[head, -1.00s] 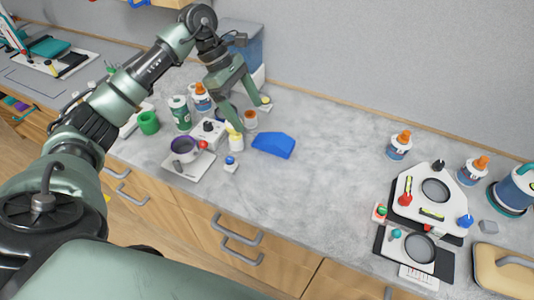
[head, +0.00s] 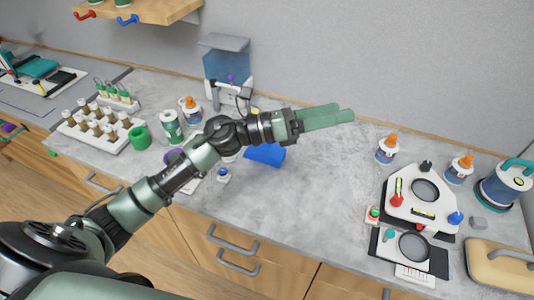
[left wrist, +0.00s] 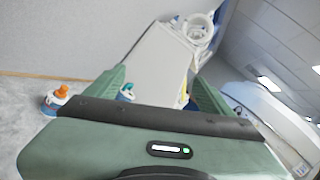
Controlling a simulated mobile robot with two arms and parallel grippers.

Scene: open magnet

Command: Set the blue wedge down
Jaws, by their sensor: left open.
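The blue wedge (head: 266,156) lies flat on the grey countertop (head: 300,200), left of the middle in the head view. My left forearm and wrist cross just above it in the picture and hide its far edge. My left gripper (head: 344,111) is open and empty, pointing right, up and away from the wedge near the back wall. In the left wrist view its two green fingers (left wrist: 160,90) stand apart with nothing held between them. The wedge does not show in that view. My right gripper is in neither view.
White bottles with orange caps (head: 387,149) and a white two-level device with round dark openings (head: 424,190) stand at the right. A green cup (head: 140,138), a vial rack (head: 98,128) and a blue container (head: 227,70) crowd the left. The countertop's middle is clear.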

